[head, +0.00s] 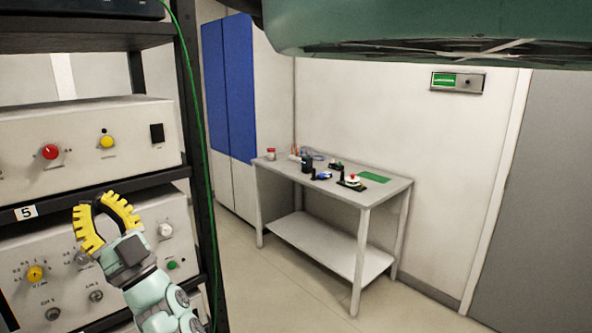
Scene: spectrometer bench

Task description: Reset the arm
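My gripper (104,220) has yellow ribbed fingers and shows at the lower left in the head view, on the end of my pale green arm. The fingers are spread at the base and curve inward, with a gap between their tips. Nothing shows between them. The gripper is in front of the lower instrument panel (180,215), near its knobs. I cannot tell whether the fingers touch the panel.
The rack (196,150) stands at the left, with an upper instrument (85,135) above my gripper and a green cable (192,85) down its post. A grey table (375,195) with small items stands farther back. The floor (280,290) between is clear.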

